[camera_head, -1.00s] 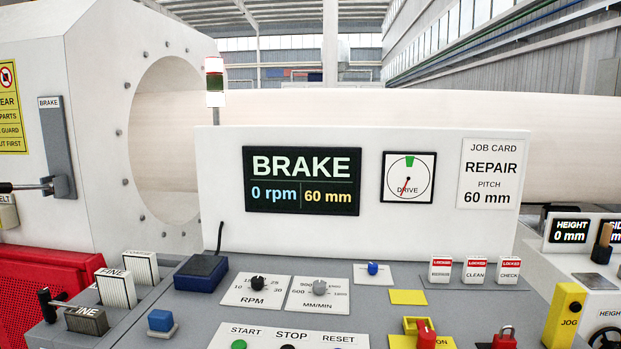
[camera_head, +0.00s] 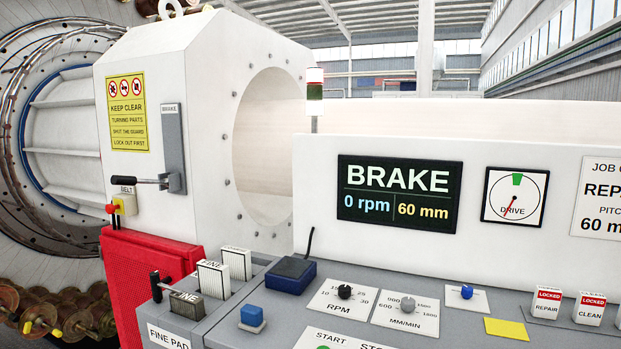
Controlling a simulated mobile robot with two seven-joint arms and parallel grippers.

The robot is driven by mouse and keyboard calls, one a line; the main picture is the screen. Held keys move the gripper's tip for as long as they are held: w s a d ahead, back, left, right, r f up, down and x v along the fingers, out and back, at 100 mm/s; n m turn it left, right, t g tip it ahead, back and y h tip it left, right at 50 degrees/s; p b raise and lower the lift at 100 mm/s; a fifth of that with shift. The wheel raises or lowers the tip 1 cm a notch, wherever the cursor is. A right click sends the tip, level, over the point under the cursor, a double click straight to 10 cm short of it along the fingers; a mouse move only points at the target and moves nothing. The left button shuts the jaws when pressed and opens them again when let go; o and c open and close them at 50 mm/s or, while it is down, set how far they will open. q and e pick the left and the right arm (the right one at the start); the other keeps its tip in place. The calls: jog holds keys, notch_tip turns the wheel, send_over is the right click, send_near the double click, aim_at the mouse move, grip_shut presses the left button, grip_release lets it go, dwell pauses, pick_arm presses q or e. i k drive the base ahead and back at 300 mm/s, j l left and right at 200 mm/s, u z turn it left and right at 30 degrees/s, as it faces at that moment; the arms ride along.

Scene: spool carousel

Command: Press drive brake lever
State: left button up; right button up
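The drive brake lever (camera_head: 142,181) is a dark handle with a black grip on the white machine housing. It sticks out to the left from a grey slotted plate (camera_head: 172,135) labelled BRAKE, near the plate's lower end. The display (camera_head: 399,194) reads BRAKE, 0 rpm and 60 mm. The DRIVE dial (camera_head: 515,196) has a green mark at the top, and its red needle points down and slightly left. Neither of my grippers shows in the head view.
A red guard (camera_head: 150,285) stands below the lever, beside a BELT box with a red button (camera_head: 122,204). The grey console (camera_head: 400,325) fills the front right with knobs, a blue button (camera_head: 251,314) and FINE blocks (camera_head: 213,279). A large ring drum (camera_head: 60,120) is at left.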

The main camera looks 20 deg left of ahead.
aim_at(115, 180)
jog(key=u, duration=1.7)
jog(key=z, duration=0.35)
jog(key=i+j+z, duration=0.1)
jog(key=z, duration=0.25)
jog(key=j+z, duration=0.35)
jog(key=i+j+z, duration=0.1)
jog(key=z, duration=0.25)
jog(key=j+z, duration=0.5)
jog(key=j, duration=1.15)
jog(key=j+z, duration=0.1)
jog(key=j, duration=0.65)
jog(key=k+j+z, duration=0.1)
jog(key=j, duration=0.65)
